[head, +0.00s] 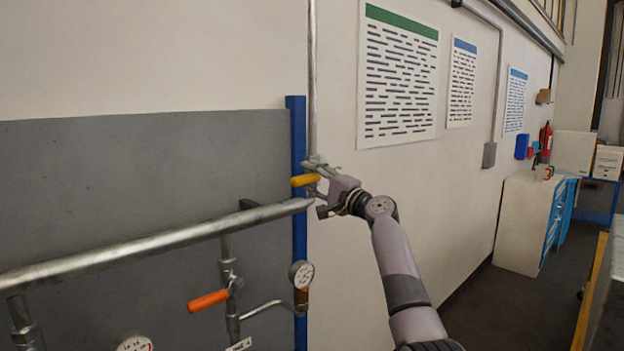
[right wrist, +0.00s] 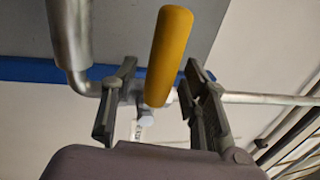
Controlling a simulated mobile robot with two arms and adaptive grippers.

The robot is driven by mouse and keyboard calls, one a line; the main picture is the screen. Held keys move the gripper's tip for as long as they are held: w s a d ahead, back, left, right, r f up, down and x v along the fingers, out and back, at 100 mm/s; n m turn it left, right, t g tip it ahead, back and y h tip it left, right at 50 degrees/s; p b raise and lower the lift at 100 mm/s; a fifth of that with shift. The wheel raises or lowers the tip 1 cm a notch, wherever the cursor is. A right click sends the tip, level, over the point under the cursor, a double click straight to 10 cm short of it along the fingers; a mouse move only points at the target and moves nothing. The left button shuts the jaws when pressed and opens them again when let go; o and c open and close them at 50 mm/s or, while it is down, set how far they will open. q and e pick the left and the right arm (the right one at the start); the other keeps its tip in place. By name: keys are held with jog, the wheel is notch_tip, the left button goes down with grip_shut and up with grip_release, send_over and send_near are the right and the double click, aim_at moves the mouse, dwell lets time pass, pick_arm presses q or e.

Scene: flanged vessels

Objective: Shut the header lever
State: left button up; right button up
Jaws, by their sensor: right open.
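The header lever, with a yellow handle (head: 305,180), is at the right end of the thick header pipe (head: 150,243), beside a blue post. In the head view the handle points left, roughly along the pipe. My right gripper (head: 318,166) is at this lever, its arm reaching in from the lower right. In the right wrist view the yellow handle (right wrist: 168,55) shows between the two spread fingers, with gaps on both sides. The right gripper is open. The lever's pivot is partly hidden by the gripper. My left gripper is not in view.
An orange-handled lever (head: 208,300) is on a branch pipe below the header. A pressure gauge (head: 302,274) hangs near the blue post (head: 299,240). A grey panel (head: 120,170) is behind the pipes. A white cabinet (head: 525,225) stands far right; floor before it is clear.

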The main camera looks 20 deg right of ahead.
jog(key=v, duration=1.2)
